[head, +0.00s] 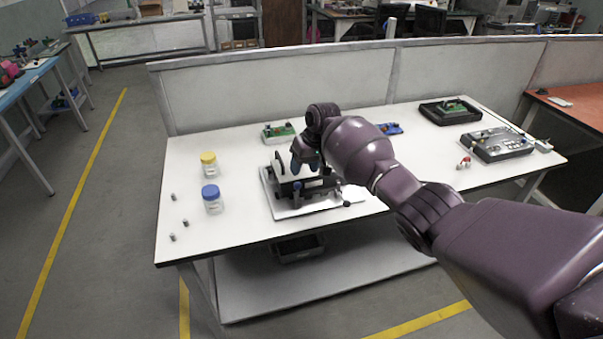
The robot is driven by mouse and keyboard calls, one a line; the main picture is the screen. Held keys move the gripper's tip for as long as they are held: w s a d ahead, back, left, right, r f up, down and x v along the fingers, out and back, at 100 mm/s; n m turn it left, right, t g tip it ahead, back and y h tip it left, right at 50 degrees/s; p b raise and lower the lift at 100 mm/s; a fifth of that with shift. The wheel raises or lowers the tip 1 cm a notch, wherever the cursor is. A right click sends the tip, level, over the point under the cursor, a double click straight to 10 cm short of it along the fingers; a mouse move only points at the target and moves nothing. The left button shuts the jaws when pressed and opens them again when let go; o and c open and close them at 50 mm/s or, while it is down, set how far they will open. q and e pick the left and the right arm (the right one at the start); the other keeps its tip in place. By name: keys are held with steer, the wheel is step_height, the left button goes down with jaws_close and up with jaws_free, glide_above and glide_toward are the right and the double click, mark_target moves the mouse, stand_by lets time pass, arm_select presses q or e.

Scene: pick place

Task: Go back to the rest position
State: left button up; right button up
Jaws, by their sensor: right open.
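My right arm reaches in from the lower right over the white table (240,228). My right gripper (306,166) is above the black device (318,186) on its white base plate (285,211), fingers pointing down. Nothing shows held in it, and the arm partly hides the device behind it. Whether the fingers touch the device I cannot tell. My left gripper is not in the head view.
A yellow-lidded jar (209,165) and a blue-lidded jar (212,200) stand left of the device. Several small metal pieces (173,197) are near the left edge. Boards (450,111) and a dark instrument (497,145) are on the right. A grey partition (250,93) closes the back.

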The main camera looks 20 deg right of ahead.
steer(key=shift+s+d+r, duration=0.1)
steer(key=shift+r, duration=0.25)
